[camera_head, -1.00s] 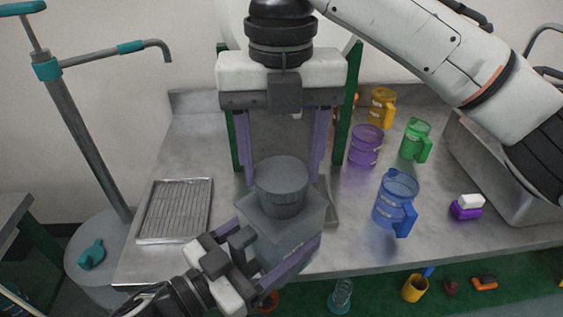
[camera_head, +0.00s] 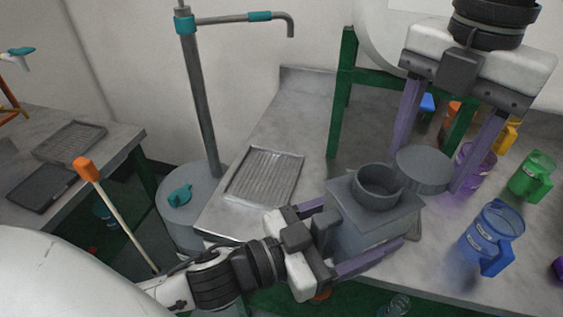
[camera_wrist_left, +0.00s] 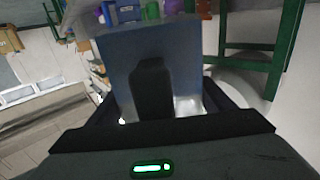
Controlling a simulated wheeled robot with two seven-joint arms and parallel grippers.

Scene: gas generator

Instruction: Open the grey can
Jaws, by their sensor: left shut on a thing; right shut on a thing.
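The grey can (camera_head: 365,235) is a boxy body with a round neck, and the neck's hollow opening shows. My left gripper (camera_head: 362,222) is shut on the can body, one finger on each side, holding it near the table's front edge. In the left wrist view the can (camera_wrist_left: 185,50) fills the space beyond my left gripper (camera_wrist_left: 160,105). The round grey lid (camera_head: 423,170) is off the neck, just to its right. My right gripper (camera_head: 430,172) reaches down from above and is shut on the lid between its purple fingers.
Blue (camera_head: 490,235), green (camera_head: 532,178) and purple (camera_head: 478,165) jugs stand on the table to the right. A metal grate tray (camera_head: 265,177) lies to the left. A stand with a spout pipe (camera_head: 200,90) rises behind it. A green frame (camera_head: 341,95) stands at the back.

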